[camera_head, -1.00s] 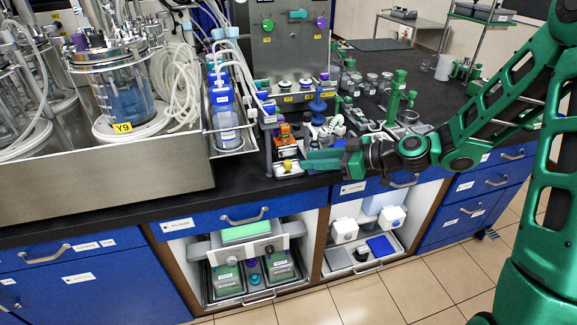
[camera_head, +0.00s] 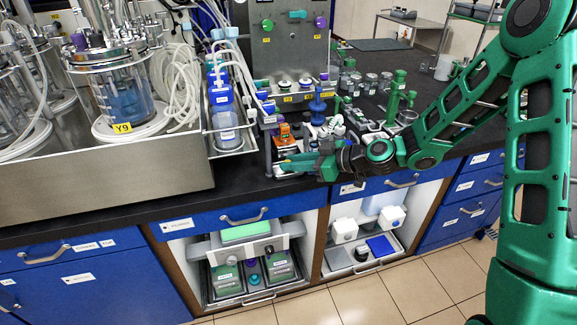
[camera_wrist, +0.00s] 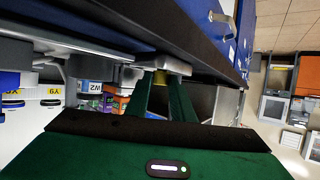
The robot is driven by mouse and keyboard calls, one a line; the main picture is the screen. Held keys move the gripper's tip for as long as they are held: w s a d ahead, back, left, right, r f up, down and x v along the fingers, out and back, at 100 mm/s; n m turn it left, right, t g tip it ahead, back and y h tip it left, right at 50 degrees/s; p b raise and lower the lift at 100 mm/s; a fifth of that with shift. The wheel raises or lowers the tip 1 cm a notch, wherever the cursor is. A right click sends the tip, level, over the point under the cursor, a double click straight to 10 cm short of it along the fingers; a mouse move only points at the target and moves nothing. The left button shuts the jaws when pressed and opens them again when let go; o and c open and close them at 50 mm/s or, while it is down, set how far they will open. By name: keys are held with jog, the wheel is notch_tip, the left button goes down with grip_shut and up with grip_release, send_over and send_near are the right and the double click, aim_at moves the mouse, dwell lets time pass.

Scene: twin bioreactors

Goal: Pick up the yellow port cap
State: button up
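The yellow port cap (camera_wrist: 160,77) shows in the wrist view between the tips of my two green fingers, under a grey edge. My gripper (camera_wrist: 161,84) has its fingers apart, one on each side of the cap. I cannot tell whether either finger touches it. In the head view my gripper (camera_head: 287,164) is low at the counter's front edge, pointing left. There the fingers hide most of the cap.
An orange-and-white item (camera_head: 284,134) stands just behind my fingers. A steel bioreactor tray (camera_head: 110,165) is to the left, with blue-capped bottles (camera_head: 222,100) beside it. A green stand (camera_head: 396,95) is behind my arm. The floor in front is clear.

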grip_shut()
jog(key=shift+r, duration=0.1)
